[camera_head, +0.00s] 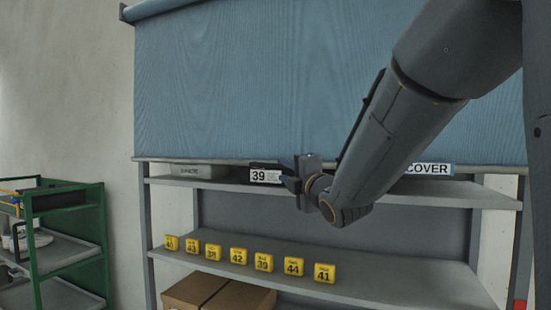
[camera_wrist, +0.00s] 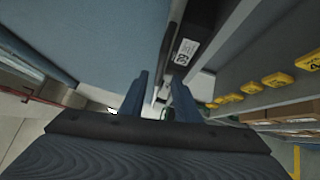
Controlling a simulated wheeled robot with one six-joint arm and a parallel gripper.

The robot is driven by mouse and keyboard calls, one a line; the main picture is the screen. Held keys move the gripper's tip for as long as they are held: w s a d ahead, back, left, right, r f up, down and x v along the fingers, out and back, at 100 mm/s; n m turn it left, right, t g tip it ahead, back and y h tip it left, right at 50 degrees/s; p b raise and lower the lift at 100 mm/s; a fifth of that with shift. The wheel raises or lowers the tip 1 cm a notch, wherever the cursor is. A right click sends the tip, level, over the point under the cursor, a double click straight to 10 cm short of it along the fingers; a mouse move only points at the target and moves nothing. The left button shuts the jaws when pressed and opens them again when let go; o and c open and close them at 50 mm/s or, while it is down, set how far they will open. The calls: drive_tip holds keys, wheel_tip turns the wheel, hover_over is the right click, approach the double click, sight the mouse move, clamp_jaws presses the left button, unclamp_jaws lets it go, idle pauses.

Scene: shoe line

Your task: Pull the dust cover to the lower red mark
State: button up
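The dust cover (camera_head: 330,80) is a blue sheet hanging from a roller at the top of the rack. Its straight bottom edge (camera_head: 220,161) lies just above the upper shelf. In the wrist view the cover (camera_wrist: 90,35) fills the upper left. My gripper (camera_head: 296,176) is at that bottom edge, near its middle. In the wrist view its two fingers (camera_wrist: 160,88) stand apart, with the edge close to the gap; I cannot tell whether it lies between them. A small red patch (camera_head: 521,305) shows low on the right upright; I cannot tell if it is the lower mark.
The upper shelf (camera_head: 455,192) holds a black box labelled 39 (camera_head: 265,174) and a grey bin (camera_head: 198,171). A COVER sign (camera_head: 430,169) is partly behind my arm. Several yellow number blocks (camera_head: 238,256) line the lower shelf, with cardboard boxes (camera_head: 215,295) below. A green cart (camera_head: 100,225) stands left.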

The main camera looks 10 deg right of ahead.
sight(276, 166)
drive_tip(key=shift+p+x, duration=1.6)
drive_tip(key=shift+x, duration=2.2)
drive_tip(key=shift+a, duration=0.1)
clamp_jaws()
